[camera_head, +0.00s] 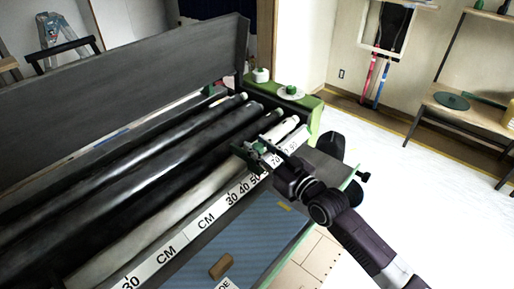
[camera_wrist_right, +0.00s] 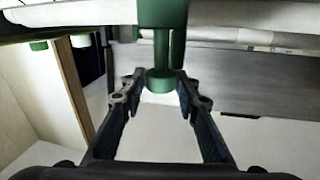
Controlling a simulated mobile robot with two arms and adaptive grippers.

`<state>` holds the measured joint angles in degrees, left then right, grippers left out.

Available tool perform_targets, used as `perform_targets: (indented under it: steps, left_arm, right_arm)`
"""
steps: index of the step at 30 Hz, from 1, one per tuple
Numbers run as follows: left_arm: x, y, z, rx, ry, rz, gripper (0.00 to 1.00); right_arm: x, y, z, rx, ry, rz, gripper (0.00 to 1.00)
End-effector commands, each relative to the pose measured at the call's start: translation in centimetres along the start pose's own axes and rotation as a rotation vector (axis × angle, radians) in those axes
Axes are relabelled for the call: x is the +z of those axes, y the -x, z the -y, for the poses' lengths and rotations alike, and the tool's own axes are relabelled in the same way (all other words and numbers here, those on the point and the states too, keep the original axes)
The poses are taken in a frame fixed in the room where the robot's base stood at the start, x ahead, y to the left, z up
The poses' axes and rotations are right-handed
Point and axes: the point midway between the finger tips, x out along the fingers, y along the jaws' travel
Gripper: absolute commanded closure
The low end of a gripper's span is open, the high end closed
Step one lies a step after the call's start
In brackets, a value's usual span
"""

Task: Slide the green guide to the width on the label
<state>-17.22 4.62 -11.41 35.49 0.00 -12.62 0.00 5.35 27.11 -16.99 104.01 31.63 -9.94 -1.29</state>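The green guide (camera_head: 250,153) sits on the machine's front rail beside the printed CM scale (camera_head: 205,221), near the marks right of 50. In the right wrist view the green guide (camera_wrist_right: 163,50) hangs down as a post with a round knob at its end. My right gripper (camera_head: 270,163) is at the guide. In the wrist view its fingers (camera_wrist_right: 160,88) are apart, one on each side of the knob, with small gaps visible. A white label (camera_head: 226,284) shows only partly at the bottom edge; its width text cannot be read. My left gripper is not in view.
Dark rollers (camera_head: 150,150) run along the machine behind the scale. A green end housing (camera_head: 300,100) stands at the rail's right end. A blue striped panel (camera_head: 235,243) with a small brown block (camera_head: 221,266) lies in front. The floor at right is clear.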

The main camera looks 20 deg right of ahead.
Motion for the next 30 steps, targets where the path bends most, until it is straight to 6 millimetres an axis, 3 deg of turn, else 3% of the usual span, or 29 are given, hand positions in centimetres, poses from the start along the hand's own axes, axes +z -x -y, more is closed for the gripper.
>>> perform_targets:
  steps: [3,14,30]
  left_arm:
    - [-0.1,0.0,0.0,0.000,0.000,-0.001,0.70]
    - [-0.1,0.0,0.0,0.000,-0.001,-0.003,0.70]
    - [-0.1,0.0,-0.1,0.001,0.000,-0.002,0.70]
  right_arm:
    - [0.0,0.0,0.0,0.000,0.000,0.000,0.57]
    - [0.1,0.6,0.0,0.000,0.001,0.002,0.57]
    - [0.2,9.7,0.0,0.000,0.002,0.004,0.57]
